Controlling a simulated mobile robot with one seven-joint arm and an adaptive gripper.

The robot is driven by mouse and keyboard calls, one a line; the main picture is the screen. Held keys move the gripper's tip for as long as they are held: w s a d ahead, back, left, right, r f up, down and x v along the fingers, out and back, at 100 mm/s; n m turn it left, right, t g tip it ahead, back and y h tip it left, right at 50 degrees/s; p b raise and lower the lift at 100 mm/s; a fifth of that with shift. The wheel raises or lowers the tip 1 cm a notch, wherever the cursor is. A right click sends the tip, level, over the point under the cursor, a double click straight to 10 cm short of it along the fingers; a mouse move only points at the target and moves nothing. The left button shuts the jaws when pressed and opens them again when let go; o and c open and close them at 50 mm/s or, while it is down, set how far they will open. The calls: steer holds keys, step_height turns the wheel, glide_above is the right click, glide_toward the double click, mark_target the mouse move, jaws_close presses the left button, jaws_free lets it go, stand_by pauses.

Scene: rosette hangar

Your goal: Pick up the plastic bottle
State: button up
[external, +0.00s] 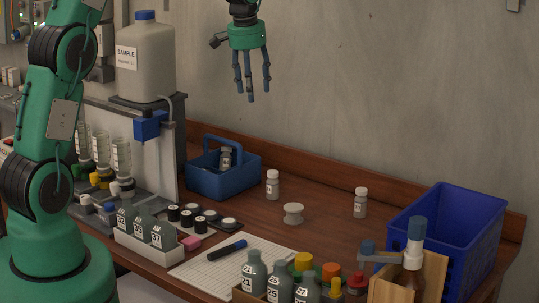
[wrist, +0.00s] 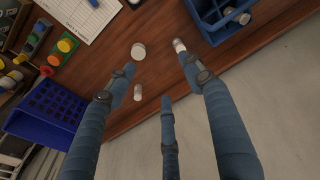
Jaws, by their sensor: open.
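Several bottles are in view, and I cannot tell which one the task means. A small white-capped bottle (external: 272,185) stands on the table right of the blue caddy; it also shows in the wrist view (wrist: 179,45) by a fingertip. A second such bottle (external: 360,202) stands nearer the blue crate and shows between the fingers in the wrist view (wrist: 138,92). A third small bottle (external: 226,158) is in the caddy. A large jug marked SAMPLE (external: 146,72) has a blue cap. My gripper (external: 252,92) is open and empty, high above the table's back; its fingers also fill the wrist view (wrist: 158,72).
The blue caddy (external: 222,181), white spool (external: 293,213) and blue crate (external: 455,222) stand on the wooden table. Numbered bottles stand in a white rack (external: 150,249) and in front (external: 279,281). The wall rises behind the table.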

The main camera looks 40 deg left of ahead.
steer(key=w+a+f+g+p, duration=0.1)
steer(key=w+a+f, duration=0.1)
steer(key=w+f, duration=0.6)
steer(key=p, duration=0.1)
glide_above(272, 172)
steer(key=shift+g, duration=0.4)
step_height(272, 172, down, 14)
steer(key=shift+r, duration=0.2)
steer(key=shift+f, duration=0.25)
steer(key=shift+f, duration=0.1)
steer(key=shift+f, duration=4.2)
steer(key=shift+f, duration=0.15)
steer(key=shift+w+f, duration=0.15)
steer(key=shift+f, duration=2.35)
steer(key=c, duration=1)
